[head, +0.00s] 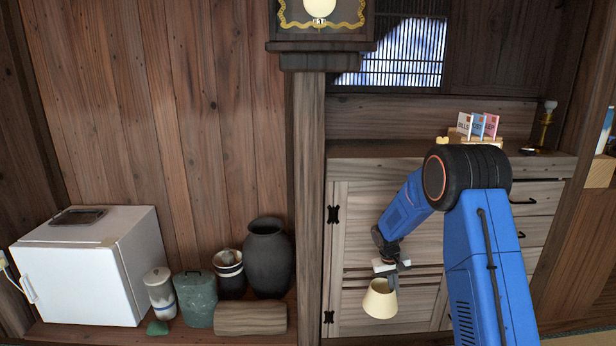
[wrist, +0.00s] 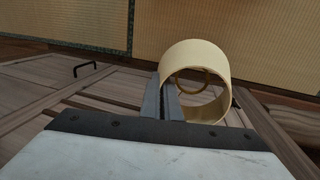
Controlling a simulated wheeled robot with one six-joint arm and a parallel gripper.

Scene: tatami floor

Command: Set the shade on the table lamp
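My gripper (head: 390,279) is shut on the cream lampshade (head: 380,300) and holds it in the air in front of the wooden cabinet. In the wrist view the two fingers (wrist: 161,100) are close together at the left edge of the shade (wrist: 200,62), seemingly pinching its wall; the shade's open end faces the camera. In the head view its narrow end is up and its wide end down, slightly tilted. A slim amber stand with a clear bulb-like top (head: 547,125) is on the cabinet top at the right; it looks like the table lamp.
The cabinet top (head: 400,150) has clear room on its left. A card holder (head: 470,140) stands near its middle, partly behind my arm. A white fridge (head: 80,270) and several jars stand at left.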

